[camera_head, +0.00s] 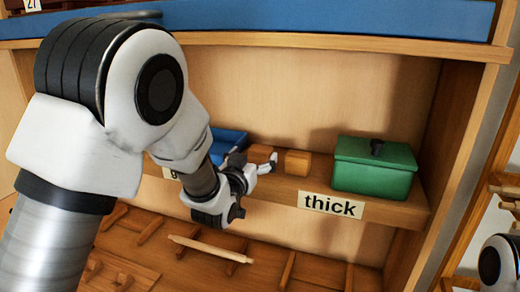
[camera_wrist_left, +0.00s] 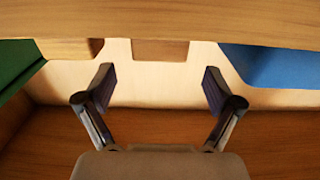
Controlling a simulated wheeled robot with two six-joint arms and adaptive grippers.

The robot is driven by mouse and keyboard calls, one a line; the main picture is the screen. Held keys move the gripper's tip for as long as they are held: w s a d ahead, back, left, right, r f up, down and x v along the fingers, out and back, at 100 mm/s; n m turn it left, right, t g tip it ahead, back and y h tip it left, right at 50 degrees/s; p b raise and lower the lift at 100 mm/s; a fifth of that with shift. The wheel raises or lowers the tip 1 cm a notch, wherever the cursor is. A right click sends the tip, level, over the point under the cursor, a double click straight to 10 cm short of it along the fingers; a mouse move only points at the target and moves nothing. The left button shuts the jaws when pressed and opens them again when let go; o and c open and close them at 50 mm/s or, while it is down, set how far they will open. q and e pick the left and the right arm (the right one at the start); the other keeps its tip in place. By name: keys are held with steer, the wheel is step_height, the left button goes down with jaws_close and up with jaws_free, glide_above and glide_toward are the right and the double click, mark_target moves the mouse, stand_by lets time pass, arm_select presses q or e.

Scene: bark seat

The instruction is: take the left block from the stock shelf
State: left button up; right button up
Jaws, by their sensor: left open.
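Two small wooden blocks stand on the stock shelf (camera_head: 395,211). The left block (camera_head: 260,153) is partly hidden behind a finger of my left gripper (camera_head: 256,186); the right block (camera_head: 297,162) is in clear view. My left gripper is open and empty, in front of the shelf edge near the left block. The left wrist view is turned over: the left block (camera_wrist_left: 160,50) shows centred beyond the open fingers (camera_wrist_left: 158,85), and the right block (camera_wrist_left: 90,47) is at its left. No finger clearly touches a block.
A green lidded box (camera_head: 374,168) stands right of the blocks, behind a "thick" label (camera_head: 331,204). A blue bin (camera_head: 228,142) is to their left, partly behind my arm. A lower rack with wooden pegs (camera_head: 210,248) lies below the shelf. A blue-edged board runs above.

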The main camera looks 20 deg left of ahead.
mark_target(258, 153)
arm_select(q)
steer(key=w, duration=0.2)
steer(key=w+f, duration=0.1)
steer(key=w, duration=0.2)
steer(key=shift+w+d+p, duration=0.1)
steer(key=shift+p, duration=0.3)
steer(key=shift+s+r, duration=0.1)
steer(key=shift+s, duration=0.15)
steer(key=shift+c, duration=0.6)
steer(key=shift+s+r, duration=0.15)
steer(key=shift+s, duration=0.1)
steer(key=c, duration=0.6)
steer(key=shift+s, duration=0.1)
steer(key=c, duration=0.5)
steer(key=shift+w, duration=0.2)
steer(key=shift+c, duration=0.2)
